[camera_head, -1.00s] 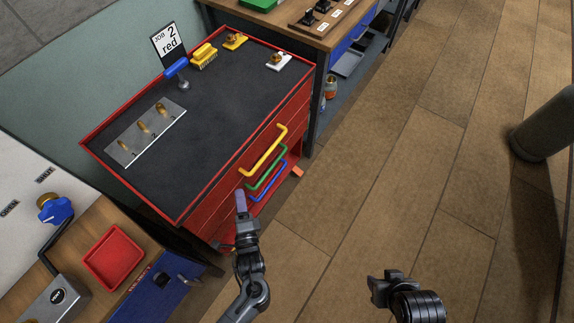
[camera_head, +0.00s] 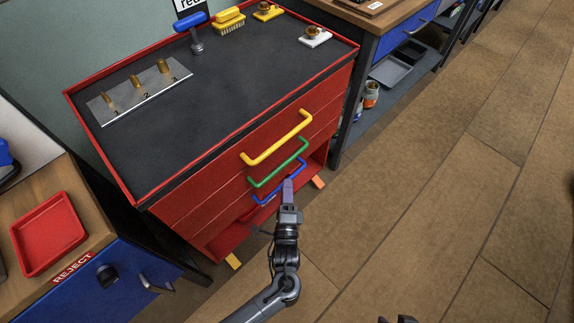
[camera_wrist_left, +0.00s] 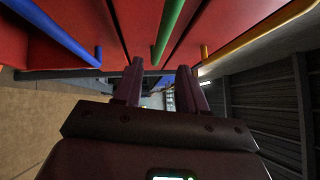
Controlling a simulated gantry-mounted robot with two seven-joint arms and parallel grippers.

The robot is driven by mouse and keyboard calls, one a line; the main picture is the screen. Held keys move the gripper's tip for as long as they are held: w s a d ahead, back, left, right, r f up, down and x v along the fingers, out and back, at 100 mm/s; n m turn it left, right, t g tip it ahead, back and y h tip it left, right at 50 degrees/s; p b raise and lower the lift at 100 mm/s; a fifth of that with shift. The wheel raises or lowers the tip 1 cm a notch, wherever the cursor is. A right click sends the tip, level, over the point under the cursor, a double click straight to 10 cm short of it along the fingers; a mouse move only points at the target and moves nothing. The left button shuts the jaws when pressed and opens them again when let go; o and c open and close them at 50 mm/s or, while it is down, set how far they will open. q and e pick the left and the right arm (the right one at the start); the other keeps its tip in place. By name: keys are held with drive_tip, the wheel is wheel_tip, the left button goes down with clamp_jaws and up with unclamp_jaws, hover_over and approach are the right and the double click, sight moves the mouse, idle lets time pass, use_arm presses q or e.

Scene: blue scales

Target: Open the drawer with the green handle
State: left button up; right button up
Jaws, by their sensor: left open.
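The green handle (camera_head: 278,164) is a bar on the front of a red cabinet (camera_head: 190,200), between the yellow handle (camera_head: 277,142) above and the blue handle (camera_head: 264,199) below. The drawer fronts look closed and flush. My left gripper (camera_head: 288,184) is open and empty, in front of the handles, overlapping the blue one in the head view. In the left wrist view its fingers (camera_wrist_left: 160,82) point at the drawer fronts, and the green handle (camera_wrist_left: 168,30) lies ahead, roughly between them. I see no contact. A dark sliver of my right arm's end (camera_head: 399,320) shows at the bottom edge.
The cabinet top holds a blue-handled tool (camera_head: 191,22), a yellow brush (camera_head: 229,20) and a metal plate with brass pegs (camera_head: 140,92). A bench with a red tray (camera_head: 47,233) stands at lower left. The wooden floor (camera_head: 450,170) on the right is clear.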

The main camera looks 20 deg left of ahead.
sight(286, 161)
use_arm(q)
drive_tip(key=shift+b+x, duration=1.75)
drive_tip(key=shift+x, duration=2.9)
drive_tip(key=shift+a, duration=0.1)
drive_tip(key=shift+f, duration=0.1)
clamp_jaws()
